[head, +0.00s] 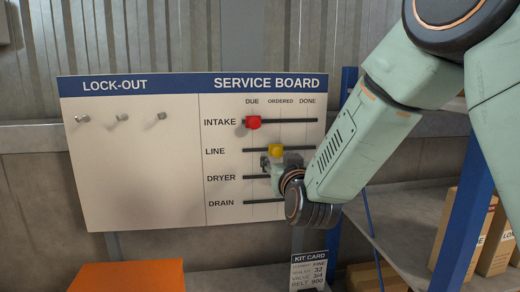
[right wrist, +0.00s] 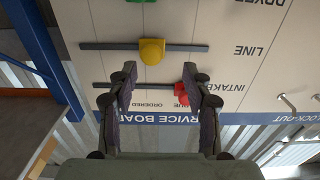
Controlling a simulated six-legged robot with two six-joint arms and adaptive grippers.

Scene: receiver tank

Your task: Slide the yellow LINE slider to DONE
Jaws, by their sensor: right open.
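The yellow LINE slider (head: 276,150) sits on its dark horizontal track near the ORDERED column of the service board (head: 225,140). It also shows in the right wrist view (right wrist: 152,52), upside down, just beyond the fingertips and between their lines. My right gripper (head: 279,161) is at the board just below the yellow slider in the head view, partly hidden by its own wrist. In the right wrist view its two fingers (right wrist: 160,82) are spread, with nothing between them. I cannot tell whether a finger touches the knob. My left gripper is not in view.
A red slider (head: 253,122) sits at DUE on the INTAKE track above. A green piece (right wrist: 140,1) shows at the top edge of the wrist view. Hooks (head: 122,118) are on the LOCK-OUT side. A blue-posted shelf (head: 465,200) with boxes stands right; an orange surface (head: 127,276) is below.

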